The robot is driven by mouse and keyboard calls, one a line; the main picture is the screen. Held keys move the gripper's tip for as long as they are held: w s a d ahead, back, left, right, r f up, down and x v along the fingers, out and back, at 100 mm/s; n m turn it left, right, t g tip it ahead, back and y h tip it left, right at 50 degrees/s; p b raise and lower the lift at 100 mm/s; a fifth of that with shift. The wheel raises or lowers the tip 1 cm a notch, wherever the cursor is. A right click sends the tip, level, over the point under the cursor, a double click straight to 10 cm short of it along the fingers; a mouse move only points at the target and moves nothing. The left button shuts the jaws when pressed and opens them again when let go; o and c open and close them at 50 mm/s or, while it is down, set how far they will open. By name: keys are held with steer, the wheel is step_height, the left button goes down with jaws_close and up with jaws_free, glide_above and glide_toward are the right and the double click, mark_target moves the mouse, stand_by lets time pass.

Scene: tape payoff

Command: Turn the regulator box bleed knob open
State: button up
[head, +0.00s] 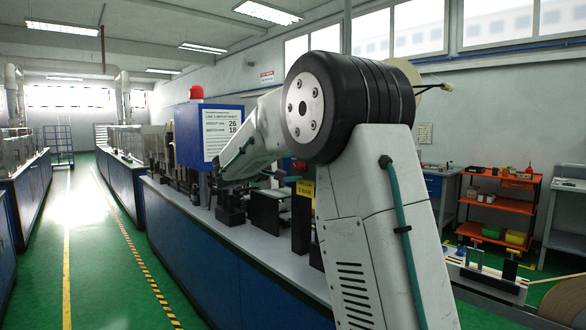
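A dark box with a yellow label (305,188) ending in "BAR" stands on the bench beside my arm; it looks like the regulator box. My arm covers its right part. A small red part (299,166) shows just above the label; I cannot tell whether it is the bleed knob or how it is turned. My arm reaches over the bench, and its wrist bends down left of the box. My gripper (231,208) seems to be the dark part low over the bench, apart from the label. Its fingers are too small and dark to read.
The long blue bench (195,235) carries dark machine parts close around my wrist. A blue panel with a white sign (222,128) and a red beacon (196,91) rises behind. The green aisle (100,270) at left is clear. An orange shelf cart (497,205) stands at right.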

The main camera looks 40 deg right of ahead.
steer(key=a, duration=0.8)
steer(key=shift+r, duration=0.2)
steer(key=shift+d, duration=0.1)
steer(key=s+a+f+g+y, duration=0.1)
steer(key=s+a+f+y, duration=0.25)
steer(key=s+f, duration=0.35)
steer(key=s+a+f+g+y, duration=0.1)
steer(key=s+a+f+y, duration=0.25)
steer(key=s+f, duration=0.25)
steer(key=s+a+f+m+t+y, duration=0.1)
steer(key=s+a+f+y, duration=0.2)
steer(key=s+a+y, duration=0.2)
steer(key=s+a+f+m+t+y, duration=0.1)
steer(key=s+a+y, duration=0.4)
steer(key=s+a, duration=0.6)
steer(key=s+f+t, duration=0.1)
steer(key=s+f, duration=0.1)
steer(key=s, duration=0.5)
steer(key=shift+s+a, duration=0.15)
steer(key=shift+s, duration=0.1)
